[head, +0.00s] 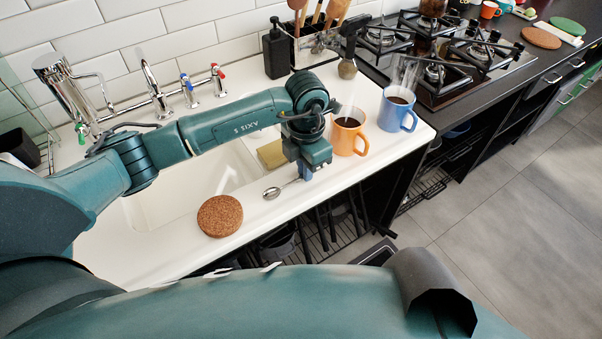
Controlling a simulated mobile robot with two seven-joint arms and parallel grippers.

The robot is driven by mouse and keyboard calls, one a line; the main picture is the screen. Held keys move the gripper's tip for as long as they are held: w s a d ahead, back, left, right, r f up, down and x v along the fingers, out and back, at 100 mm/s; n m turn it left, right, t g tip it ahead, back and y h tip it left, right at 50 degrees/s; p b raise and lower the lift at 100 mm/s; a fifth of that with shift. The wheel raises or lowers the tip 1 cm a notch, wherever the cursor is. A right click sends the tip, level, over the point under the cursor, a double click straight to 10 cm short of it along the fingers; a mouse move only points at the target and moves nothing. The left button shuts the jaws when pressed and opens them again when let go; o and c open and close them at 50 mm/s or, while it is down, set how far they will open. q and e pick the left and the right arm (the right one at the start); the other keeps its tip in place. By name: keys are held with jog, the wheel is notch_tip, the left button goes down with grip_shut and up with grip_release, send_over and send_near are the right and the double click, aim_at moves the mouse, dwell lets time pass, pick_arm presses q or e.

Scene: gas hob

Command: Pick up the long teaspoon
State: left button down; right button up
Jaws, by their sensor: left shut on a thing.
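The long teaspoon (272,192) is silver. Its bowl end points left over the white counter, beside the sink's front right corner. My left gripper (305,175) points down at the right end of the spoon and is shut on its handle. The gripper hides the far end of the handle. I cannot tell whether the spoon still touches the counter. My right gripper is not in view.
An orange mug (346,136) and a blue mug (396,110), both with dark drink and steam, stand close right of my gripper. A round cork mat (220,216) lies left of the spoon. A sponge (271,154) lies behind. The counter's front edge is near.

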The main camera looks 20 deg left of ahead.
pick_arm(q)
notch_tip(320, 180, up, 10)
dwell(0.5)
dwell(0.4)
